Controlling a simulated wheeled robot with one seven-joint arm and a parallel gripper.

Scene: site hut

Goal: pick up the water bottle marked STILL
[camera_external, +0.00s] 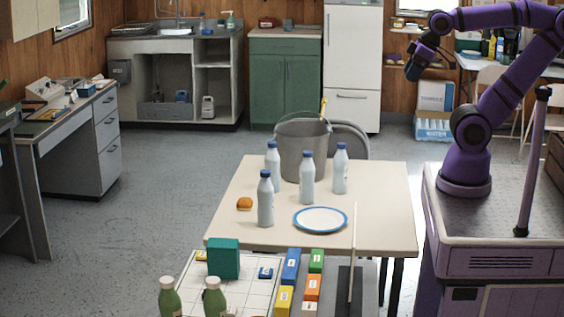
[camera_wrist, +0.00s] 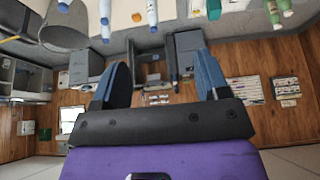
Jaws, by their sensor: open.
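Several pale bottles with dark blue caps stand upright on the beige table (camera_external: 385,215): one at the front left (camera_external: 265,205), one at the back left (camera_external: 272,165), one in the middle (camera_external: 307,182) and one at the right (camera_external: 341,173). I cannot read a STILL mark on any of them. Bottles also show upside down along the top edge of the wrist view (camera_wrist: 152,12). My gripper (camera_external: 413,64) is raised high, right of and well away from the bottles. In the wrist view my gripper (camera_wrist: 160,78) has its fingers wide apart with nothing between them.
A grey bucket (camera_external: 302,155) stands behind the bottles. A blue-rimmed plate (camera_external: 320,219) and a small bun (camera_external: 244,204) lie near them. In front, another surface holds green bottles (camera_external: 215,300), a teal box (camera_external: 223,259) and coloured boxes (camera_external: 291,266). The table's right side is mostly clear.

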